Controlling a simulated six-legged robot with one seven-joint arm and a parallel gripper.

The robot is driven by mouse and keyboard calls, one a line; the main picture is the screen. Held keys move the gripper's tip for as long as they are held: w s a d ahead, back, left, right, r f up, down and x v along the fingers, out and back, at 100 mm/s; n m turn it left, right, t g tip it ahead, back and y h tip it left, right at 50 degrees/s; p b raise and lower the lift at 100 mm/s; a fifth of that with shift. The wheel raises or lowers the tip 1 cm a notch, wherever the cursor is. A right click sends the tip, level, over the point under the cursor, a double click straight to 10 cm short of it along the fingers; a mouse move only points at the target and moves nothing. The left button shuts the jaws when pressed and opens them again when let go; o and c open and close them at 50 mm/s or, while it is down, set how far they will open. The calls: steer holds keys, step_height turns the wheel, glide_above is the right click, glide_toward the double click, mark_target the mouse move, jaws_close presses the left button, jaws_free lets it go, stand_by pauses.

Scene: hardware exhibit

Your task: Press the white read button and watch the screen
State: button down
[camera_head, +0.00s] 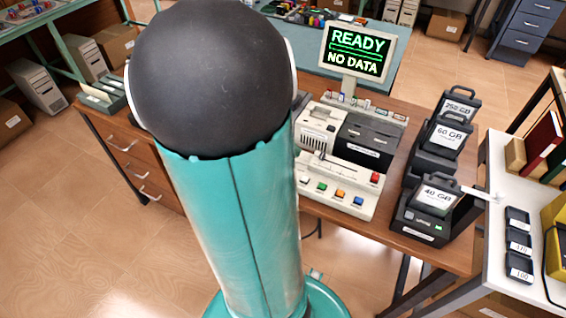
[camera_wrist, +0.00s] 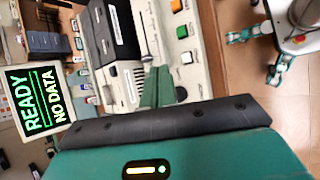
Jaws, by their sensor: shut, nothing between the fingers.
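The screen (camera_head: 357,50) stands at the back of the wooden desk and reads "READY" and "NO DATA" in green. It also shows, turned sideways, in the wrist view (camera_wrist: 40,102). The white button (camera_head: 304,179) is the leftmost of a row on the beige console (camera_head: 348,208). In the wrist view the white button (camera_wrist: 186,57) sits beside the green button (camera_wrist: 182,31). My gripper (camera_wrist: 158,72) is shut and empty, its teal fingers near the white button in that picture. I cannot tell the height between them. My arm hides the gripper in the head view.
The console also carries orange (camera_head: 340,193), blue (camera_head: 358,200) and red (camera_head: 375,177) buttons and a small lever (camera_head: 322,156). Drives labelled 250 GB (camera_head: 457,106), 60 GB (camera_head: 444,136) and 40 GB (camera_head: 436,195) stand in docks to the right. Open floor lies at left.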

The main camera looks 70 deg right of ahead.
mark_target(301, 179)
steer(key=s, duration=0.1)
steer(key=s+d+g, duration=0.1)
steer(key=shift+s+d+f, duration=0.2)
steer(key=shift+s+d, duration=0.1)
steer(key=shift+f, duration=4.4)
steer(key=shift+f, duration=0.4)
steer(key=shift+f, duration=0.4)
steer(key=shift+r, duration=0.85)
